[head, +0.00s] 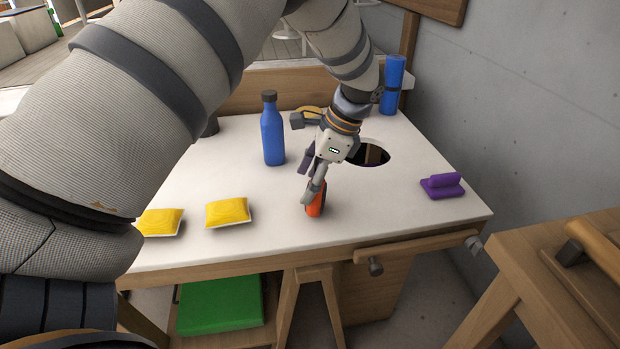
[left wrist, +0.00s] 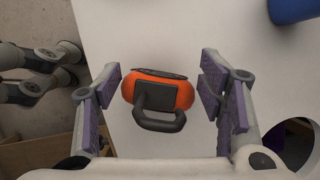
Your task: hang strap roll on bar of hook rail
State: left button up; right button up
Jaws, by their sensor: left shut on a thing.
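The strap roll (head: 316,199), orange with a dark loop handle, is near the front edge of the white table. My left gripper (head: 312,187) points down over it and is shut on it. In the left wrist view, the strap roll (left wrist: 158,92) sits between the purple pads, its handle towards the camera. Whether it touches the table is hard to tell. A wooden rail (head: 415,247), seemingly the hook rail, runs along the table's front right edge, with dark round-ended pegs. My right gripper is not in view.
A blue bottle (head: 272,130) stands behind and left of the gripper. Two yellow pads (head: 228,212) lie to the left, a purple block (head: 442,186) to the right. The table has a round dark hole (head: 372,154). A wooden bench (head: 560,285) stands at the lower right.

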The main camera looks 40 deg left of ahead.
pick_arm(q)
jog(key=shift+f, duration=0.25)
jog(key=o, duration=1.3)
jog(key=shift+o, duration=0.2)
jog(key=v, duration=1.2)
jog(key=shift+c, duration=0.2)
grip_shut()
